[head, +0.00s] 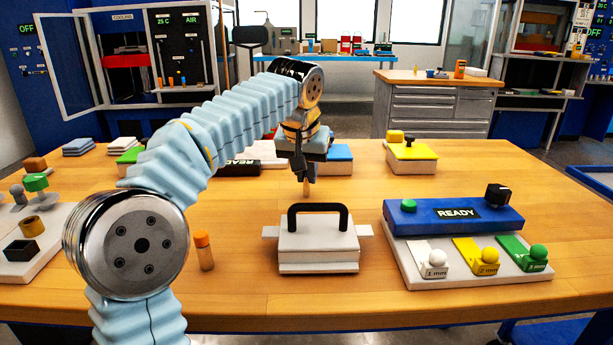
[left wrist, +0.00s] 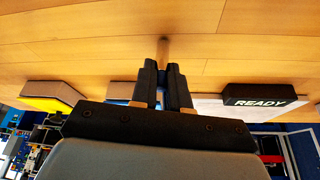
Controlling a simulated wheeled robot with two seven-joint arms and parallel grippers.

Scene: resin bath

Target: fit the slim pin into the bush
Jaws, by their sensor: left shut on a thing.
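My left gripper (head: 308,170) is over the middle of the table, behind the white block with the black handle. It is shut on a slim brownish pin (head: 306,189) that points down. In the left wrist view the pin (left wrist: 163,48) sticks out beyond the two black fingertips (left wrist: 163,68); its colour is close to the wood behind it. I cannot tell whether its tip touches anything. A brass-coloured ring (head: 33,226), which may be the bush, sits on a white plate at the far left, well apart from the gripper. My right gripper is out of view.
A white block (head: 318,250) with a black handle stands in front of the gripper. An orange-capped cylinder (head: 204,251) stands left of it. A yellow-topped box (head: 412,157) stands behind.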

